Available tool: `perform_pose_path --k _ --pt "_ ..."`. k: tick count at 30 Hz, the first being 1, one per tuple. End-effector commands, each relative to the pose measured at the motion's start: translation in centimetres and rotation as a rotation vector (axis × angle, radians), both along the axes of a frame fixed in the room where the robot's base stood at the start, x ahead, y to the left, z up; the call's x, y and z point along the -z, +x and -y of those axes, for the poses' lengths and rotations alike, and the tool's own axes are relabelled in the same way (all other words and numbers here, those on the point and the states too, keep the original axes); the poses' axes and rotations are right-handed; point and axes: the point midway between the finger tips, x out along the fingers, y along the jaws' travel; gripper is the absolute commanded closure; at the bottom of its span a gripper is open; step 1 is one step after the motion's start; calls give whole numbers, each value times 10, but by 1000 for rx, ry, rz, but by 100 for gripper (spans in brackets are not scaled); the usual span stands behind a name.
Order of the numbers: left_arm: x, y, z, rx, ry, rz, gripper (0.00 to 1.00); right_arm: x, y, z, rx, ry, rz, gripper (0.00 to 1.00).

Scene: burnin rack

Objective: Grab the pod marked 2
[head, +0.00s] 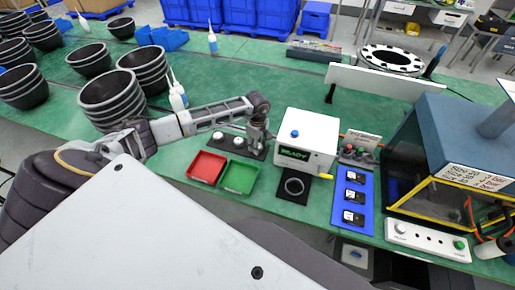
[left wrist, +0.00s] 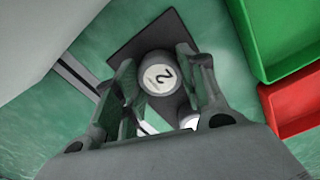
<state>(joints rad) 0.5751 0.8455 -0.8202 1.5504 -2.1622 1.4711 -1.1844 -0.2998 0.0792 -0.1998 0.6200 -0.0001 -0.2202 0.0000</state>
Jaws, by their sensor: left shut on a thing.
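The pod marked 2 (left wrist: 160,77) is a round grey piece with a white top and a black "2". In the left wrist view it sits between the two fingers of my left gripper (left wrist: 158,85). My left gripper also shows in the head view (head: 257,142), reaching down at the right end of a dark pod holder (head: 228,151). It is shut on the pod, which the fingers hide in the head view. Two other pods, one (head: 217,135) and another (head: 238,141), stand on the holder to the left. My right gripper is not in view.
A red tray (head: 205,168) and a green tray (head: 239,178) lie in front of the holder. A white box with a "READY" display (head: 307,140) stands close to the right. A blue board with black modules (head: 352,202) and a guarded machine (head: 440,140) are farther right. Black bowls (head: 112,98) are left.

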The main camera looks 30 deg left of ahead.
Motion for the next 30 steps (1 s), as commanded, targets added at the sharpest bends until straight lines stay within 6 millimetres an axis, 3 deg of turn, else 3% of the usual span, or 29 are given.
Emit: perform_pose_path --k 16,30 --pt "-9 1 0 1 0 1 80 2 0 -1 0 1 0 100" --pt "-71 1 0 1 1 3 80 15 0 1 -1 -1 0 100"
